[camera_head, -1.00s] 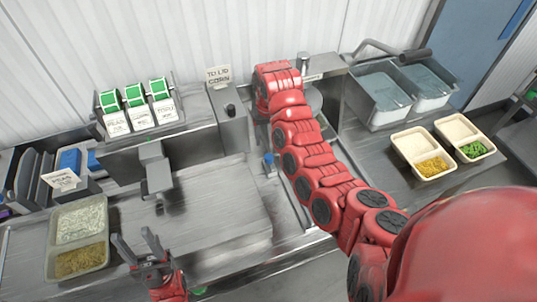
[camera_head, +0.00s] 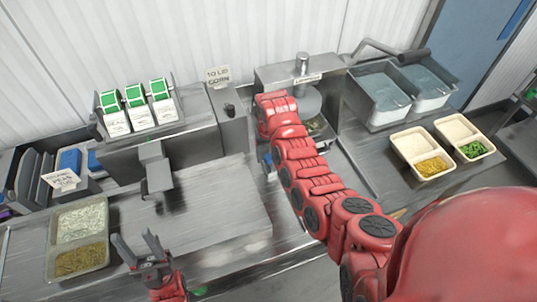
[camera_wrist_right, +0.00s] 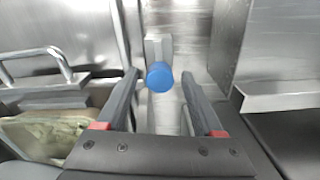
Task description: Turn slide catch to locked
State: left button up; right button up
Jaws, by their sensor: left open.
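The slide catch shows in the right wrist view as a round blue knob (camera_wrist_right: 160,77) on a grey metal block against a steel face. My right gripper (camera_wrist_right: 161,85) is open, with its two dark fingers on either side of the knob and gaps visible on both sides. Whether the fingers reach as deep as the knob is unclear. In the head view, a small blue part (camera_head: 267,158) shows beside my right arm, whose hand is hidden. My left gripper (camera_head: 135,238) is open and empty above the counter's front, near the portion tray.
A two-part tray (camera_head: 57,244) with white and yellow-brown food sits at the left. A steel machine (camera_head: 268,76) stands behind my right arm. Food trays (camera_head: 400,146) and steel basins (camera_head: 373,118) are at the right. The middle-left counter (camera_head: 215,210) is clear.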

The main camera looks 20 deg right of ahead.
grip_shut()
